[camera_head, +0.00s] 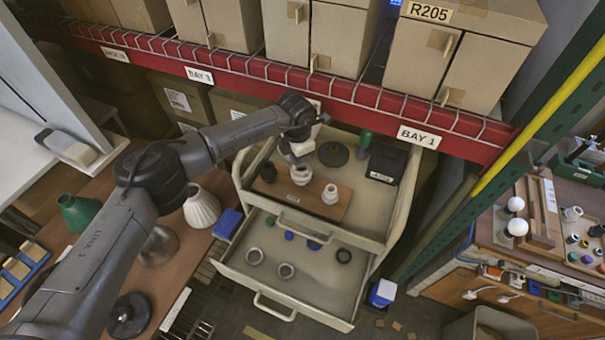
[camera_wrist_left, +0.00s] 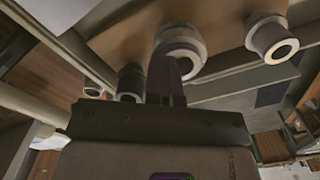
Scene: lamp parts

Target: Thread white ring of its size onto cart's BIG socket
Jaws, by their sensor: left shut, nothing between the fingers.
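The cart (camera_head: 391,225) stands in the middle, with a wooden board (camera_head: 315,201) on its top tray. The board carries a dark socket (camera_head: 268,172), a wide pale middle socket (camera_head: 300,176) and a pale right socket (camera_head: 330,193). My left gripper (camera_head: 296,159) is shut and empty close to the middle socket. In the left wrist view its fingers (camera_wrist_left: 165,80) overlap the wide pale round shape (camera_wrist_left: 182,48); I cannot tell whether they touch, or whether a separate ring sits there. Pale rings (camera_head: 254,256) (camera_head: 286,270) lie in the open lower drawer. My right gripper is not visible.
A dark round base (camera_head: 333,153) and black box (camera_head: 386,163) stand at the tray's back. The red shelf beam (camera_head: 380,98) runs behind the cart; a green post (camera_head: 450,215) stands right.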

